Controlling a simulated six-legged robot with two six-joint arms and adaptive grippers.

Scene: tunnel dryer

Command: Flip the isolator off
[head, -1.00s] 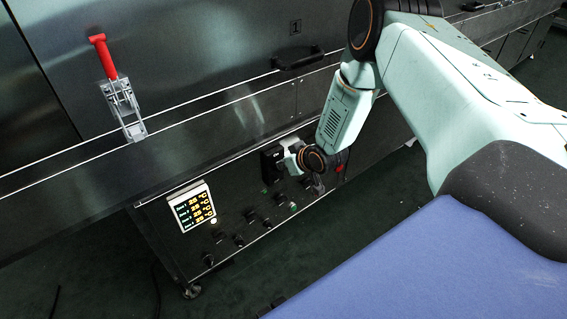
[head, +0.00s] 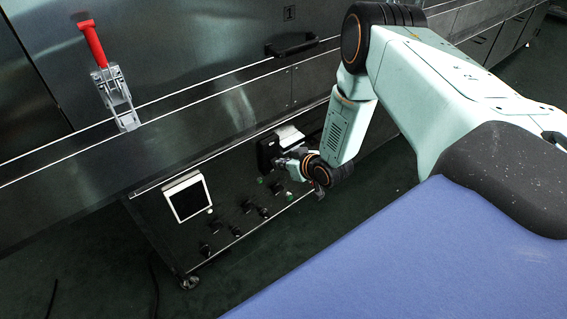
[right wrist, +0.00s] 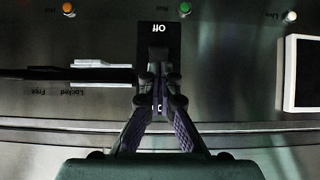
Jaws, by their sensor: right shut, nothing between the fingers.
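The isolator (head: 266,152) is a black plate on the front of the dryer's lower control panel. In the right wrist view its plate (right wrist: 174,40) shows the word "Off", upside down in the picture. My right gripper (head: 287,162) is at the isolator's right side in the head view. In the right wrist view its fingers (right wrist: 160,62) are shut with nothing between them and lie in front of the plate, just below the "Off" mark. They hide the middle of the plate, so I cannot see the switch lever's position. My left gripper is not in view.
The display (head: 187,197) is dark; its frame (right wrist: 284,74) shows at the wrist view's right. Several black knobs (head: 236,231) line the panel. Orange (right wrist: 67,8), green (right wrist: 185,8) and white (right wrist: 291,16) lamps show nearby. A red-handled clamp (head: 94,45) and black handle (head: 291,46) are above.

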